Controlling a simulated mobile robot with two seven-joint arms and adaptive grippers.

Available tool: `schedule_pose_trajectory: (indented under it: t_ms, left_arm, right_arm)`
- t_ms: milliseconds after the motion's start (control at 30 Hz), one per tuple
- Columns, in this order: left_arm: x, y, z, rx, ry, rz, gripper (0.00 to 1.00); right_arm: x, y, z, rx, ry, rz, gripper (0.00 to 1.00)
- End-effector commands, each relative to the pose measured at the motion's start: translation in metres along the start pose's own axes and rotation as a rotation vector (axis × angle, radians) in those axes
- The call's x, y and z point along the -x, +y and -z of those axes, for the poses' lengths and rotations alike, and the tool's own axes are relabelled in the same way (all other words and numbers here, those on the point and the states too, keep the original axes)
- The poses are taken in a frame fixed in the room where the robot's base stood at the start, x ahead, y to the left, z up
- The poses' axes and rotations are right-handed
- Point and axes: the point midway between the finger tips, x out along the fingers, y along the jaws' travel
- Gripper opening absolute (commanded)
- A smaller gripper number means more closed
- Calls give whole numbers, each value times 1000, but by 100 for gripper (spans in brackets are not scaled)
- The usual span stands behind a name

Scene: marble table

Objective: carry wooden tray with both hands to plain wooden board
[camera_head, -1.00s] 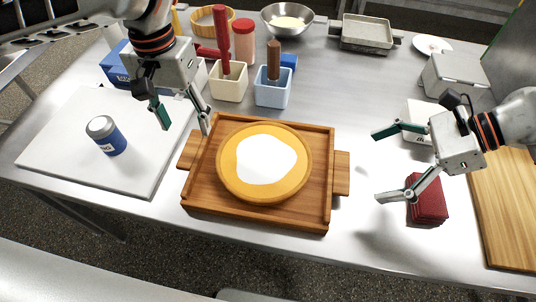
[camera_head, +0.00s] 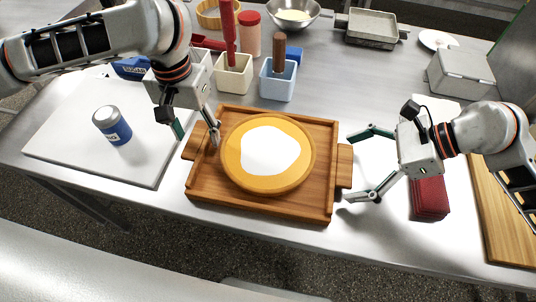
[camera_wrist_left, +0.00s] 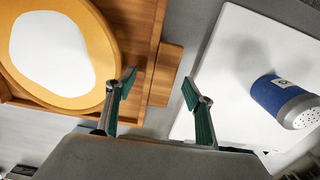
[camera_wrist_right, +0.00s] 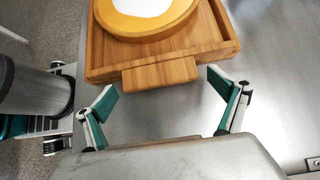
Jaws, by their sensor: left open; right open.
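The wooden tray (camera_head: 320,190) lies on the table with a round orange-rimmed, white-centred item (camera_head: 232,160) on it. My left gripper (camera_head: 197,132) is open above the tray's left handle (camera_head: 193,150); the left wrist view shows this handle (camera_wrist_left: 166,72) between its fingers. My right gripper (camera_head: 352,168) is open at the right handle (camera_head: 344,165); the right wrist view shows that handle (camera_wrist_right: 160,74) just ahead, between the spread fingertips. Neither gripper holds anything. The plain wooden board (camera_head: 507,225) lies at the table's right edge, partly hidden by my right arm.
A dark red block (camera_head: 430,197) lies between the tray and the board. A white board (camera_head: 70,145) with a blue shaker (camera_head: 112,126) is left. A cream container (camera_head: 233,75) and a blue container (camera_head: 278,82) stand behind the tray. A grey box (camera_head: 460,75) stands back right.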

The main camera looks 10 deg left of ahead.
Motion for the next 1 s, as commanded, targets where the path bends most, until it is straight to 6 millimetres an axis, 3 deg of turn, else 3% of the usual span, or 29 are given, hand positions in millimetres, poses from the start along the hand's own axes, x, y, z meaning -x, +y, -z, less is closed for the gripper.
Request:
schedule_pose_trajectory:
  t_ms: [400, 433, 600, 633, 667, 1000]
  left_arm:
    - [-6, 0, 0, 0, 1, -1, 53]
    - [-6, 0, 0, 0, 1, -1, 50]
    - [-6, 0, 0, 0, 1, 0, 6]
    - [-6, 0, 0, 0, 1, 0, 0]
    - [-6, 0, 0, 0, 1, 0, 0]
    - [-3, 0, 1, 0, 6, -1, 0]
  right_arm:
    - [-6, 0, 0, 1, 1, 1, 96]
    - [-6, 0, 0, 1, 1, 1, 93]
    - [-6, 0, 0, 1, 1, 1, 49]
    - [-6, 0, 0, 1, 1, 1, 41]
    - [-6, 0, 0, 1, 1, 1, 35]
    - [-4, -1, -3, 5, -1, 5, 34]
